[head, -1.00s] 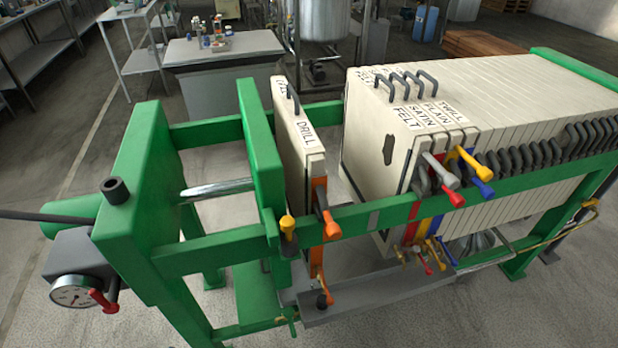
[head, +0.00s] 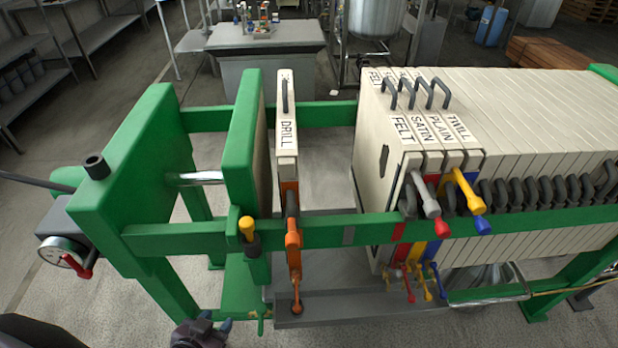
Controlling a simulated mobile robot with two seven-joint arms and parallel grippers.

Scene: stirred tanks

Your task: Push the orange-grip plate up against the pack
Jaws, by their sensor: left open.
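The orange-grip plate, a cream plate labelled DRILL (head: 287,143), hangs upright on the green rails left of centre. Its orange grip (head: 293,240) sticks out at the near rail. The pack (head: 545,115) is a row of cream plates to the right, its front plate labelled FELT. A wide gap separates the DRILL plate from the pack. My left gripper (head: 215,322) is open at the bottom edge, low and to the near left of the orange grip, apart from it. It is partly cut off by the frame. My right gripper is not in view.
A green press plate (head: 246,140) stands just left of the DRILL plate. The near green rail (head: 330,232) runs along the front. Grey, red, yellow and blue handles (head: 470,190) stick out at the pack's front. A grey tray (head: 350,303) lies below.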

